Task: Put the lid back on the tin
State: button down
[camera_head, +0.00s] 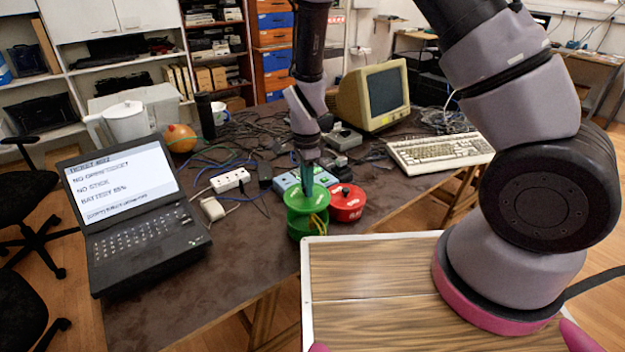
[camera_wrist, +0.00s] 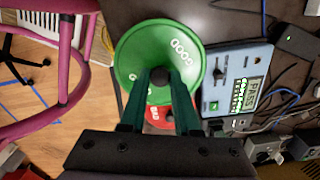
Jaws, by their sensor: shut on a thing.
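My gripper (camera_head: 308,182) points down and is shut on the dark knob of a round green lid (camera_head: 300,199). In the wrist view the gripper (camera_wrist: 160,78) has the knob between its fingers, and the lid (camera_wrist: 140,58) bears white lettering like "GOOD". The green tin (camera_head: 299,230) is directly below the lid in the head view. The lid hides the tin's opening, and I cannot tell whether the lid touches the rim.
A red tin (camera_head: 350,210) with a black knob stands just right of the green one. A blue meter (camera_wrist: 238,75) lies close by. A laptop (camera_head: 140,215) stands left, a monitor (camera_head: 385,92) and keyboard (camera_head: 440,152) behind right. Cables clutter the table's back; the front left is bare.

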notch_tip(320, 180, down, 6)
dwell(0.6)
jog(key=shift+f, duration=0.2)
dwell(1.8)
jog(key=shift+c, duration=0.4)
grip_release()
jog(key=shift+r, duration=0.1)
jog(key=shift+r, duration=3.4)
grip_shut()
